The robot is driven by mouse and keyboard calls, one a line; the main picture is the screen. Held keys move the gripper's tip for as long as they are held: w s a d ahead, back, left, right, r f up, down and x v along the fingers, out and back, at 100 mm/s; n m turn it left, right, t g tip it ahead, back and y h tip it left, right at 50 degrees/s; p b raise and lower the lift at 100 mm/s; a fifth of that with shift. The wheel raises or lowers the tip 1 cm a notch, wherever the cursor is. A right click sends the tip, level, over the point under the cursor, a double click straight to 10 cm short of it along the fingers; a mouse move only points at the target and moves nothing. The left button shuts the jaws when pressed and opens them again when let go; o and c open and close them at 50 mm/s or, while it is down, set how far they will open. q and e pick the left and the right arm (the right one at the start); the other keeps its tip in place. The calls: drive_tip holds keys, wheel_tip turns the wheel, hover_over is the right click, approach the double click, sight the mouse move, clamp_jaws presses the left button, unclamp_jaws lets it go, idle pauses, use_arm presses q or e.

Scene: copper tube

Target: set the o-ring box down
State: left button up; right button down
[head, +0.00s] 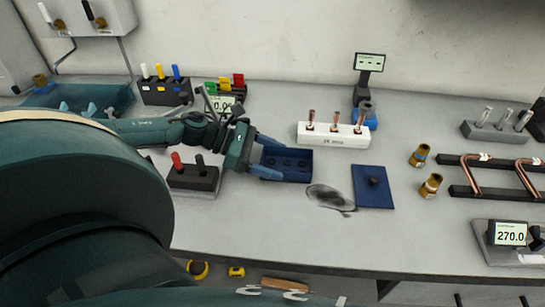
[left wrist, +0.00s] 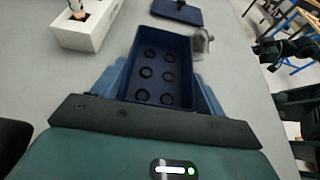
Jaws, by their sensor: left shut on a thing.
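The o-ring box (head: 288,176) is a dark blue open box. In the left wrist view the o-ring box (left wrist: 163,41) shows several black rings on its floor. My left gripper (head: 266,158) is shut on it, with a blue finger along each side. In the left wrist view the left gripper (left wrist: 160,100) has the box straight ahead, about level. The box is over the grey bench (head: 260,220); I cannot tell if its underside touches. Dark arm parts show at the right edge of the left wrist view, with no clear jaws.
A white block with copper tubes (head: 334,139) stands just behind the box. A clear item with a dark shadow (head: 330,198) and a blue plate with a black knob (head: 374,188) lie to its right. A dark holder (head: 193,178) stands to the left. Bench in front is clear.

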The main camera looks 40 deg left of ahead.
drive_tip(key=shift+f, duration=0.1)
use_arm(q)
drive_tip(key=shift+f, duration=0.2)
drive_tip(key=o, duration=0.7)
use_arm(e)
drive_tip(key=shift+w, duration=0.1)
use_arm(q)
drive_tip(key=shift+s+a+r, duration=0.1)
drive_tip(key=shift+r, duration=0.15)
drive_tip(key=p+v, duration=0.4)
drive_tip(key=v, duration=0.6)
drive_tip(key=shift+a+r+p, duration=0.1)
drive_tip(key=shift+r+p, duration=0.05)
drive_tip(key=shift+p, duration=0.15)
drive_tip(key=shift+s+a+r, duration=0.1)
drive_tip(key=shift+s+a, duration=0.1)
drive_tip(key=shift+a, duration=0.1)
drive_tip(key=shift+s+a+r, duration=0.15)
drive_tip(key=shift+a, duration=0.2)
use_arm(e)
drive_tip(key=shift+s+d+r+g+h, duration=0.4)
drive_tip(key=shift+s+d+r, duration=0.05)
drive_tip(key=shift+d+r, duration=0.2)
